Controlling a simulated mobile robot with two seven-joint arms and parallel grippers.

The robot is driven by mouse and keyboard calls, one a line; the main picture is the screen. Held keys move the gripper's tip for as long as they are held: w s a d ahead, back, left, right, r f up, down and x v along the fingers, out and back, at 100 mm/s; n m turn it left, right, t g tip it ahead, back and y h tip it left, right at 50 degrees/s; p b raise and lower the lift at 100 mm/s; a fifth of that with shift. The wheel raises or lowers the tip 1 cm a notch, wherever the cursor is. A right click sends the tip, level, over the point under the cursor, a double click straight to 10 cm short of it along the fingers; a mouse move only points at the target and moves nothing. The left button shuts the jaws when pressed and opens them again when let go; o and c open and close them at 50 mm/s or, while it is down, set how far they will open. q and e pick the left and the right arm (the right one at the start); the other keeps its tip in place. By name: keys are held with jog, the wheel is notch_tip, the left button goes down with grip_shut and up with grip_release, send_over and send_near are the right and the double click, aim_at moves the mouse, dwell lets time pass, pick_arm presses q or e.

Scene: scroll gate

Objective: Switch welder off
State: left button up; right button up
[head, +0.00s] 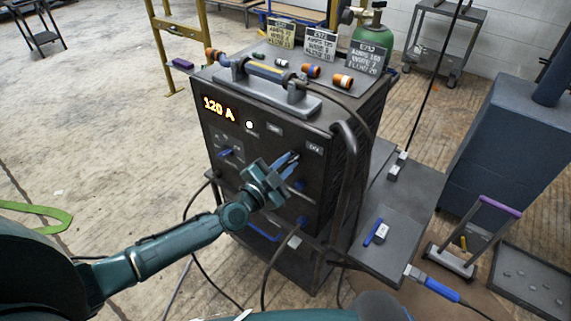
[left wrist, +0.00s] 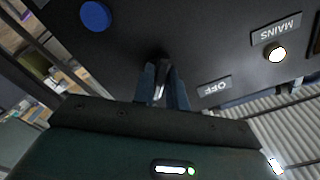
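The welder (head: 262,135) is a dark box with an orange display (head: 219,108) reading 120 A. Its white lamp (head: 249,125) is lit; in the left wrist view the lit lamp (left wrist: 277,54) sits by the MAINS label (left wrist: 276,30). My left gripper (head: 291,160) is at the right part of the front panel. In the left wrist view its blue fingers (left wrist: 163,88) stand either side of a narrow metallic lever (left wrist: 162,76), near the OFF label (left wrist: 214,88). Whether they grip it is unclear. The switch is hidden in the head view. My right gripper is out of view.
A blue knob (left wrist: 95,15) is on the panel near the gripper. Cables (head: 196,250) hang in front of the welder. A side shelf (head: 388,225) juts out at right, with a blue cabinet (head: 500,140) beyond. The floor (head: 110,130) at left is largely clear.

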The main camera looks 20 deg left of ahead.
pick_arm(q)
grip_shut()
jog(key=shift+n, duration=0.4)
jog(key=shift+n+p, duration=0.3)
jog(key=shift+n, duration=0.8)
jog(key=n, duration=0.4)
jog(key=shift+d+f, duration=0.1)
jog(key=shift+f, duration=0.05)
jog(key=n+b, duration=0.1)
jog(key=n, duration=0.4)
jog(key=shift+s, duration=0.1)
jog(key=shift+n, duration=1.1)
jog(key=shift+n+b, duration=0.3)
jog(key=shift+n, duration=0.5)
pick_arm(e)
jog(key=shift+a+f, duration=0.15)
